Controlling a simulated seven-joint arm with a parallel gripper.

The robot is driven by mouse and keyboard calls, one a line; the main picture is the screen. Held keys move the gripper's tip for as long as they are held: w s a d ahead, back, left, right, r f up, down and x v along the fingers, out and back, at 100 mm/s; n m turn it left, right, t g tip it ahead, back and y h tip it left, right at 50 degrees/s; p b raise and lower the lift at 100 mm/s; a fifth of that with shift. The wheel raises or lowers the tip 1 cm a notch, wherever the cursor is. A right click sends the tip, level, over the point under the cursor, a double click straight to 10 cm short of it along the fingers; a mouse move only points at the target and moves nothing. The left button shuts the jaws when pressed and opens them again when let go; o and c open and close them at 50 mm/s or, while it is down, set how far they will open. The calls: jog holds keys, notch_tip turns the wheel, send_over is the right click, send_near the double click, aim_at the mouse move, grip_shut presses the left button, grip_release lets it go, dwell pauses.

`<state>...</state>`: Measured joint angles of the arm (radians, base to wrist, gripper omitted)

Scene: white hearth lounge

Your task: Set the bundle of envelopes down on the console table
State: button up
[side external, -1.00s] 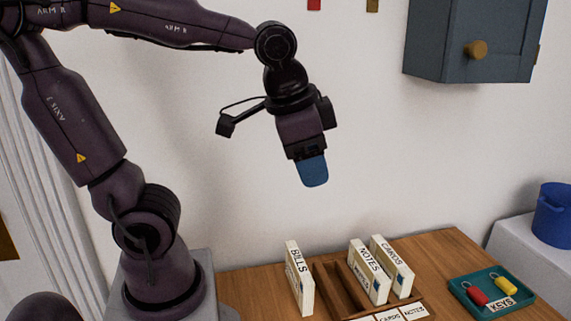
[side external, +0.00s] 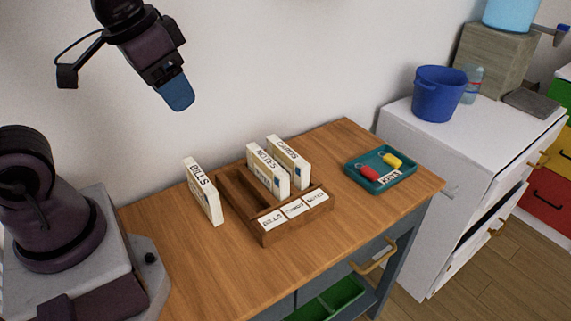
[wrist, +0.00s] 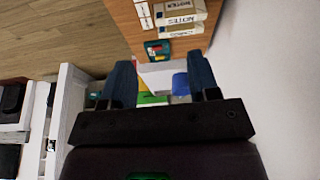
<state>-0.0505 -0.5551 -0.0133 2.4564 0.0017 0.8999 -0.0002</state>
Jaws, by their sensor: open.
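The bundle of envelopes marked BILLS (side external: 206,199) stands on edge on the bare wooden top of the console table (side external: 175,255), just left of the wooden sorter (side external: 285,228). Nothing holds it. My gripper (side external: 178,95) is in the air above and slightly left of it, well clear; one blue finger shows there. In the wrist view my gripper (wrist: 162,82) has its two blue fingers spread apart with nothing between them. The BILLS bundle is not visible in the wrist view.
NOTES (side external: 264,170) and CARDS (side external: 290,158) bundles stand in the sorter; its left part is empty. A teal tray (side external: 407,174) with red and yellow key tags lies to the right. A white cabinet (side external: 400,125) with a blue bucket (side external: 438,94) stands beyond.

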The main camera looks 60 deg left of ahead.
jog(key=w+a+f+m+g, duration=0.3)
jog(key=w+f, duration=0.2)
jog(key=w, duration=0.5)
jog(key=m, duration=1.3)
send_near(285, 150)
jog(key=shift+w+a+g, duration=0.1)
jog(key=shift+w+g, duration=0.2)
jog(key=shift+g, duration=0.1)
jog(key=shift+m, duration=1.1)
jog(key=shift+f, duration=0.4)
notch_tip(285, 150, down, 7)
jog(key=shift+r, duration=0.2)
jog(key=f, duration=0.5)
jog(key=shift+w+f, duration=0.25)
jog(key=shift+f, duration=0.05)
